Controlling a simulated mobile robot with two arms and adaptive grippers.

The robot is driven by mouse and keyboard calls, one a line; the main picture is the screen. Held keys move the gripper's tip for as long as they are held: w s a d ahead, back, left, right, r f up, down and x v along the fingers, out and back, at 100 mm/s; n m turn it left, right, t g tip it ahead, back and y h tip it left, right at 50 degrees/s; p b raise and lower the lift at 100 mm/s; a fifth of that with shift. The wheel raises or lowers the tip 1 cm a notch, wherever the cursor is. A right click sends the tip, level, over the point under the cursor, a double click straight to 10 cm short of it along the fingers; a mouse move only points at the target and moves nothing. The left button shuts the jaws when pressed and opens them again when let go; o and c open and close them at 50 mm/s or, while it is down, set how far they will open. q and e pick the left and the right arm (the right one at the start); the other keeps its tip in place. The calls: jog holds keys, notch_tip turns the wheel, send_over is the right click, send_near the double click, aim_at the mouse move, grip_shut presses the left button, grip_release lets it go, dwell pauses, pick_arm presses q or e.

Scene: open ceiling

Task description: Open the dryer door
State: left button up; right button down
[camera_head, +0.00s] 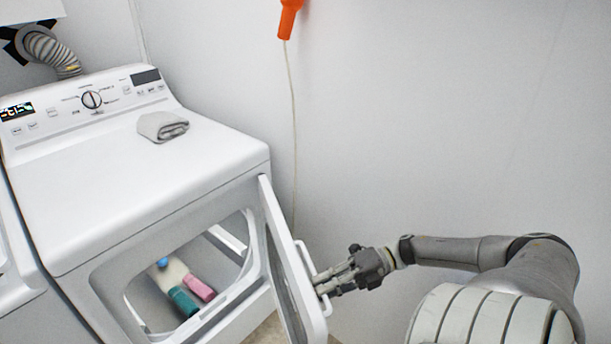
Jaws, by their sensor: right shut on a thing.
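The white dryer (140,200) stands at the left with its control panel at the back. Its door (283,255) is hinged at the right of the opening and stands swung well out, so the drum opening (190,275) is exposed. My right gripper (322,284) comes in from the right and is shut on the door's handle (308,268) at the outer side of the door. The fingertips are partly hidden by the handle and door edge. My left gripper is not in view.
Teal and pink items (197,287) lie inside the drum. A folded grey cloth (162,126) rests on the dryer top. An orange plug (289,18) with a cord hangs on the wall. Another white machine (15,270) stands at the left edge. The wall is close behind my right arm.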

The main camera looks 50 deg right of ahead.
jog(key=shift+s+d+n+g, duration=0.15)
jog(key=shift+s+d+g, duration=0.05)
jog(key=shift+d, duration=0.25)
jog(key=shift+s+d+n+g, duration=0.15)
jog(key=shift+s+d+g, duration=0.05)
jog(key=shift+d, duration=0.25)
jog(key=c, duration=1.5)
grip_release()
jog(key=shift+w, duration=0.15)
